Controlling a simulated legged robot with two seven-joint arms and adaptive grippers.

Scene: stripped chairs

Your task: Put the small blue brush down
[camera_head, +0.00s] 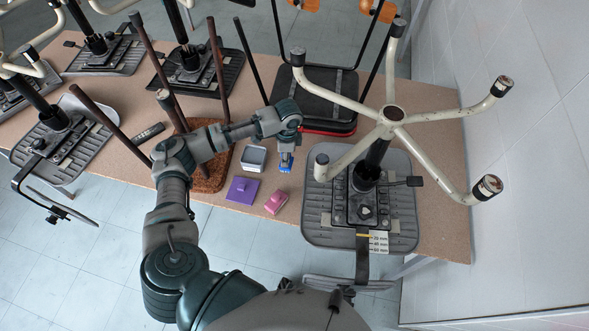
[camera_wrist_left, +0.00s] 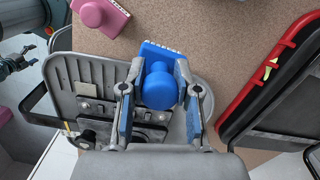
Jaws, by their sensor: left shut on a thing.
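The small blue brush (camera_head: 286,170) is at my left gripper (camera_head: 287,156) in the head view, over the brown table beside a small grey container. In the left wrist view the brush (camera_wrist_left: 160,86) has a round blue knob and a flat blue head with pale bristles along its far edge. The left gripper's two fingers (camera_wrist_left: 158,75) are shut on the knob from both sides. I cannot tell whether the bristles touch the table. Part of my right arm and gripper (camera_wrist_left: 32,52) shows small at the left edge of the wrist view.
The brown table (camera_head: 440,215) carries upturned chairs. A grey container (camera_head: 253,158), a purple block with a knob (camera_head: 242,190) and a pink one (camera_head: 276,203) lie near its front edge. A five-legged chair base (camera_head: 393,114) rises at the right. A little bare tabletop surrounds the small items.

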